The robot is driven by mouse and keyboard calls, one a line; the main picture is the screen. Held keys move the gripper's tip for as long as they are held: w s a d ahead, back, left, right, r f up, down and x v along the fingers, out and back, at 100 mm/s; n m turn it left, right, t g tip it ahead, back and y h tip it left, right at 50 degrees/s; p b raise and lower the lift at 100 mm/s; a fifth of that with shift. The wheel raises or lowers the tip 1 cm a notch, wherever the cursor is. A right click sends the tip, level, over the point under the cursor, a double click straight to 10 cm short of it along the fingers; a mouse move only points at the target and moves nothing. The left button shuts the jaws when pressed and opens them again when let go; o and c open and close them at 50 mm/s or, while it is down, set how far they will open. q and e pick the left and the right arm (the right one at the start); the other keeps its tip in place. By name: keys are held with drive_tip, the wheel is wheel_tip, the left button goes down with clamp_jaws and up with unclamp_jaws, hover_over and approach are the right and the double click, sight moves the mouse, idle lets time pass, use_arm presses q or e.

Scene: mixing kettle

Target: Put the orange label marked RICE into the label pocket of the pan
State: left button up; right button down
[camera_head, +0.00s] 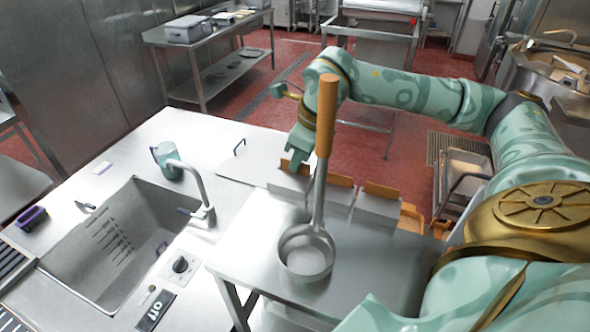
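Several orange cards stand at the metal boxes behind the steel work table; one orange card (382,190) shows at the right box (378,208) and another (341,181) at the middle one. No lettering is readable, so I cannot tell which is marked RICE. My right gripper (297,158) reaches down over the left end of this row, close to an orange piece there. Its fingers are partly hidden, and I cannot tell whether they hold it. No pan label pocket can be made out. My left gripper is not in view.
A steel pot or ladle (306,262) with a tall orange handle (326,115) rises from the work table (375,265), in front of my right forearm. A sink (105,240) with a faucet (195,185) and a jug (167,160) stand left. The table's right part is clear.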

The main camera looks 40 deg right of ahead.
sight(289, 160)
drive_tip(key=shift+r+p, duration=2.05)
drive_tip(key=shift+r, duration=0.45)
drive_tip(key=shift+a, duration=0.15)
